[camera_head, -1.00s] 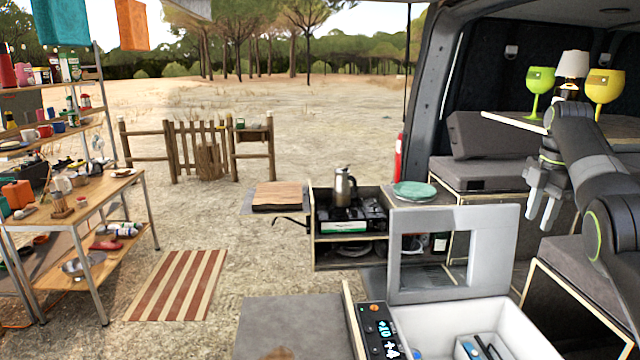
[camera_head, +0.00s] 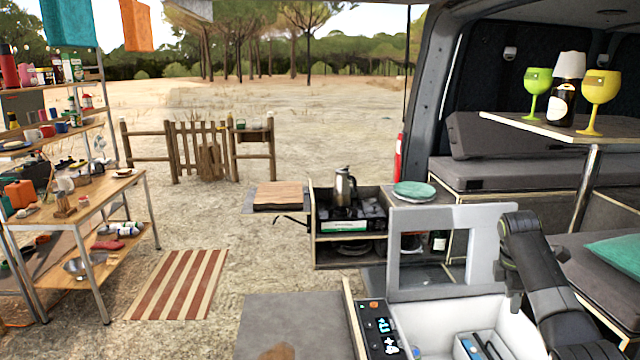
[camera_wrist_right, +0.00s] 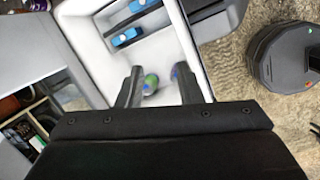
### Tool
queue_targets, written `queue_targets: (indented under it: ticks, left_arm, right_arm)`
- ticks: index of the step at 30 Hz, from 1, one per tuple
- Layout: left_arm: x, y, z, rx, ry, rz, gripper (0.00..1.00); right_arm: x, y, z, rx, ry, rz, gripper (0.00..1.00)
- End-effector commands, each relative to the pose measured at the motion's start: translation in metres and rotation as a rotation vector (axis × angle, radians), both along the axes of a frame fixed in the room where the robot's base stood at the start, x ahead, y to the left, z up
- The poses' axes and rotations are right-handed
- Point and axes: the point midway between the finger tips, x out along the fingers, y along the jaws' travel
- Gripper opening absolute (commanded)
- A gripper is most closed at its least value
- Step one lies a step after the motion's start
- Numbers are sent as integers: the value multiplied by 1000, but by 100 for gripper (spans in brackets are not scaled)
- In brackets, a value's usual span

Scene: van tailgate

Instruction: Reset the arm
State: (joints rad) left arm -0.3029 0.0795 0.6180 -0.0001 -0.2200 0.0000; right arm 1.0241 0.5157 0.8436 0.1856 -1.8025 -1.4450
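My right arm comes in from the lower right in the head view. My right gripper (camera_head: 514,296) hangs pointing down over the open white cool box (camera_head: 440,335). In the right wrist view its two dark fingers (camera_wrist_right: 160,76) stand apart with nothing held between them. A green and blue round item (camera_wrist_right: 151,83) lies lower down in the box, seen between the fingers. A second such item, near the right finger, is partly hidden. My left gripper is out of view.
The raised cool box lid (camera_head: 452,212) stands close beside the right arm. A stove (camera_head: 350,218) with a kettle (camera_head: 343,186) is left of the lid.

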Motion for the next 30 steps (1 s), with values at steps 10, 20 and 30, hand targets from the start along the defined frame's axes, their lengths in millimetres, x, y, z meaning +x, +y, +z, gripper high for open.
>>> queue_targets:
  ticks: [10, 20, 30]
  left_arm:
    - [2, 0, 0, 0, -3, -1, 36]
    - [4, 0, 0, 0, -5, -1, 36]
    - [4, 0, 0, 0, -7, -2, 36]
  right_arm:
    - [-83, 37, -139, -4, -107, -237, 33]
    - [-204, 78, -213, 83, -225, -519, 33]
    - [-342, 115, -221, 215, -341, -885, 33]
